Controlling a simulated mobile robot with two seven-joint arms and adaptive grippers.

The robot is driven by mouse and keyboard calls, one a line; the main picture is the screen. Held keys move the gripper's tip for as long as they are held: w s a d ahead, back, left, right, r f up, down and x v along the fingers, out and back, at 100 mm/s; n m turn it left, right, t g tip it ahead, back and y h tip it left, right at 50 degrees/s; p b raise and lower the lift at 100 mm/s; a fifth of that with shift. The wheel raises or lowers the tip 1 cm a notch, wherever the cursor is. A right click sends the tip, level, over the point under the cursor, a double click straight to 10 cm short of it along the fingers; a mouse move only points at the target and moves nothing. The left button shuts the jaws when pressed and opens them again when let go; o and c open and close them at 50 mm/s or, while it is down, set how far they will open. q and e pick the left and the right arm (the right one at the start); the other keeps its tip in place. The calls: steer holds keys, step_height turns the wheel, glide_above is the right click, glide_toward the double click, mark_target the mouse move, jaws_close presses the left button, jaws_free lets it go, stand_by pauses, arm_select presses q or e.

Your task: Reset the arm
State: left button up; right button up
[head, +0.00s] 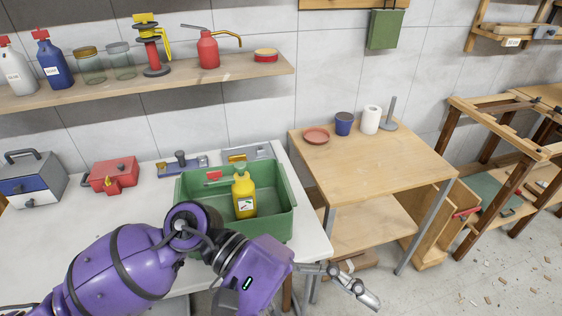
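My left arm comes in from the lower left and reaches across the front of the white table. My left gripper (356,282) hangs past the table's right end, over the floor, apart from any object. It is seen from the side and small, so I cannot tell whether its fingers are open or shut. Nothing shows between them. My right gripper is not in view. A green bin (281,222) on the table holds a yellow bottle (244,196). My arm hides part of the bin's front left.
A red case (112,174) and a grey-blue toolbox (32,181) stand on the white table (130,216). A wooden table (375,160) at right carries a red plate (316,136), blue cup (344,123) and paper roll (371,120). A wall shelf (200,82) holds bottles and jars.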

arm_select(q)
steer(key=w+a+r+n+t+h, duration=0.15)
steer(key=w+n+t+h, duration=0.45)
steer(key=n, duration=0.6)
steer(key=w+r+n+t+h, duration=0.3)
steer(key=w+n+t, duration=0.3)
steer(key=n, duration=0.6)
steer(key=w+a+f+n+t+y+p, duration=0.1)
steer(key=w+a+f+n+t+y, duration=0.2)
steer(key=a+f+n+t+y, duration=0.65)
steer(key=w+a+f+n+t+y, duration=0.2)
steer(key=w+f+n+t, duration=0.2)
steer(key=n, duration=1)
steer(key=s+a+f+n+g+y, duration=0.1)
steer(key=s+a+f+n+y, duration=0.1)
steer(key=a+f+n+y, duration=0.55)
steer(key=s+a+f+n+g+y, duration=0.1)
steer(key=s+a+f+n+g, duration=0.2)
steer(key=s+f+n, duration=0.3)
steer(key=s+a+f+n+g+y, duration=0.1)
steer(key=s+a+f+n+g, duration=0.2)
steer(key=s+f+n, duration=0.4)
steer(key=s+f+g, duration=0.1)
steer(key=s+f, duration=0.4)
steer(key=f, duration=0.3)
steer(key=shift+a+f+y+p, duration=0.15)
steer(key=shift+f+y+p, duration=0.1)
steer(key=shift+y+p, duration=0.1)
